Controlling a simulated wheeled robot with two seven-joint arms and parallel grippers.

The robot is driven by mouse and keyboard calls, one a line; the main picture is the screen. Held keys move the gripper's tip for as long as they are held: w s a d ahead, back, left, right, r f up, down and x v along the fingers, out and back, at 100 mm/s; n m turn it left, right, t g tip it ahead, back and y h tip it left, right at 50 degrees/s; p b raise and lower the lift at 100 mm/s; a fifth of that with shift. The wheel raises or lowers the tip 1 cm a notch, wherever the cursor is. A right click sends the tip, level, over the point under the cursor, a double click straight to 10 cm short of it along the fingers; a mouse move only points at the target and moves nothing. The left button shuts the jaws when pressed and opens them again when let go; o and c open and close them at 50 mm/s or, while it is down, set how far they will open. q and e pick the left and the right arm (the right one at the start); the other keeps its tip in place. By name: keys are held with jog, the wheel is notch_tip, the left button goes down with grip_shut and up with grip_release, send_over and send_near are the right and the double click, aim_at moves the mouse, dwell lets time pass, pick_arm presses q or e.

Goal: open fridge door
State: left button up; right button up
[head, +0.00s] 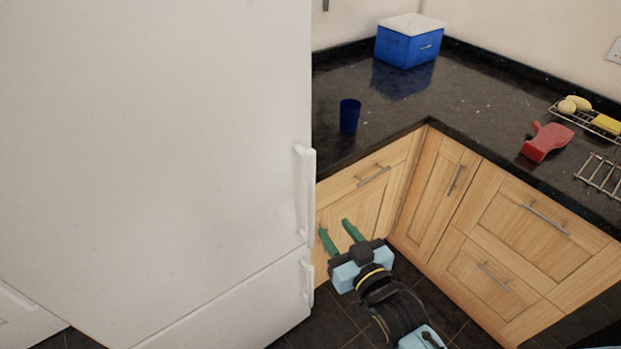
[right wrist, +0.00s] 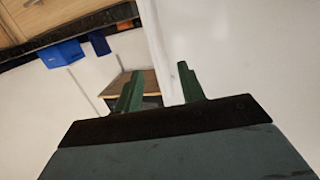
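The white fridge (head: 150,130) fills the left of the head view, and its large upper door looks closed. A white vertical handle (head: 306,195) runs along that door's right edge. A lower door (head: 230,310) has its own short handle (head: 307,283). My right gripper (head: 337,231) is open, with green fingers apart, just right of the upper handle and in front of the wood cabinets. In the right wrist view its fingers (right wrist: 160,84) are spread and a white upright edge shows beyond the gap; I cannot tell whether it is the handle. My left gripper is not in view.
Wood cabinets (head: 520,230) with metal handles stand right of the fridge. The dark granite counter (head: 455,95) holds a blue box with a white lid (head: 408,42), a blue cup (head: 349,116), a red object (head: 547,141) and a wire rack (head: 585,118). Dark floor tiles (head: 335,320) lie below.

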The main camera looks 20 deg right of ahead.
aim_at(313, 180)
jog(key=shift+t, duration=0.5)
jog(key=w+r, duration=0.1)
jog(key=w, duration=0.3)
jog(key=w+a+r, duration=0.1)
jog(key=w, duration=0.4)
jog(key=w+a+r, duration=0.1)
jog(key=w+r, duration=0.1)
jog(key=w, duration=0.2)
jog(key=shift+w+r, duration=0.1)
jog(key=shift+w, duration=0.05)
grip_shut()
